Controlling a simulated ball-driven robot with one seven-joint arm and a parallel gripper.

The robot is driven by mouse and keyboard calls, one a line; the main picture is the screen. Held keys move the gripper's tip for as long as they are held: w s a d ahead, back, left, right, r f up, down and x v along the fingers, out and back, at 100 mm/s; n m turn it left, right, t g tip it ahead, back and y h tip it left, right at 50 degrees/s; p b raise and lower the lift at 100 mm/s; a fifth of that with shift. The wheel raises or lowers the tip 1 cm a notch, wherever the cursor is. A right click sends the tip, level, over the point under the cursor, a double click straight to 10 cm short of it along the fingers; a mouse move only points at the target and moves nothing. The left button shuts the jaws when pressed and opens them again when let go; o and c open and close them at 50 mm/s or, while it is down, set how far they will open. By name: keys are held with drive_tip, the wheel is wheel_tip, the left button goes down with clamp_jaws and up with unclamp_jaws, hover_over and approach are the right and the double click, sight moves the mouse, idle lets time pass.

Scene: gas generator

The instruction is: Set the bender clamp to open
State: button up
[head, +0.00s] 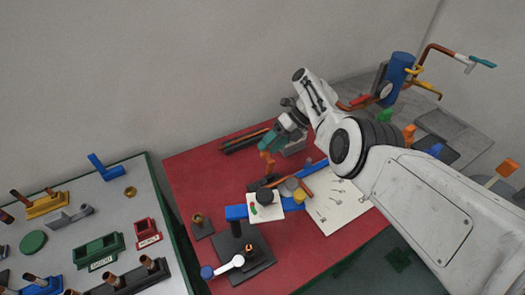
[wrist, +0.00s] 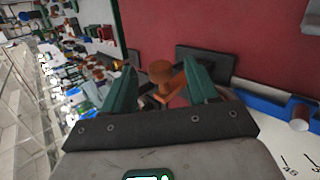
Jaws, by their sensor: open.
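My gripper (head: 266,146) is open just above and beside the orange handle. In the wrist view, the orange-brown knob (wrist: 162,72) shows between the two teal fingers of my gripper (wrist: 160,66), with room on both sides. Contact is not visible.
A white sheet (head: 340,205) with marks lies on the red table (head: 185,170). Dark bars (head: 240,140) lie at the back. A grey table (head: 70,235) with green, red and yellow parts is at left. A blue cylinder (head: 398,68) with copper pipes stands behind my arm.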

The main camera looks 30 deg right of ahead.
drive_tip(key=v, duration=0.5)
drive_tip(key=shift+d, duration=0.1)
idle(0.4)
